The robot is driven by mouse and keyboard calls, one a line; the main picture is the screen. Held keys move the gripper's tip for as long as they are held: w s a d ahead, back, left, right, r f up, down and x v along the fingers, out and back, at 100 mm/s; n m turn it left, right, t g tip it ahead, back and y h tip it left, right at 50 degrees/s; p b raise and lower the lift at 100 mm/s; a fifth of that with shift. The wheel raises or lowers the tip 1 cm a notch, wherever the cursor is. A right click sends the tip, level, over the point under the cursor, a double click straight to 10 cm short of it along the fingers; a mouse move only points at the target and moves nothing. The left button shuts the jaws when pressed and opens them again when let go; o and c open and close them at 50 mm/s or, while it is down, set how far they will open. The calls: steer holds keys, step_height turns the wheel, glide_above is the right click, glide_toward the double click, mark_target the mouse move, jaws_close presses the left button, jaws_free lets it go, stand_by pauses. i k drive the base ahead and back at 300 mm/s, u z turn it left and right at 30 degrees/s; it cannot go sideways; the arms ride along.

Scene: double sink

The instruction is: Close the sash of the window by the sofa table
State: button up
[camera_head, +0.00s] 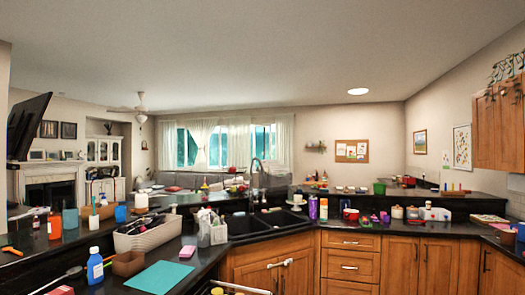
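A wide window (218,148) with several panes and pale sheer curtains (202,140) is in the far wall, beyond the counters. Its left pane (182,148) and right pane (263,143) show teal and bright light. At this distance I cannot tell which sash stands open or how far. A grey sofa (180,181) stands below the window, partly hidden by the counter items. I cannot clearly pick out the sofa table. My gripper is not in view.
The double sink (266,222) with a tall faucet, dark counters and wooden cabinets (402,264) block the way ahead. A crate (148,236), bottles and a teal board (160,277) crowd the left counter. A fireplace (50,188) stands far left.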

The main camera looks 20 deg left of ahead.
mark_target(262, 147)
steer(key=u, duration=3.1)
steer(key=i, duration=8)
steer(key=z, duration=2.95)
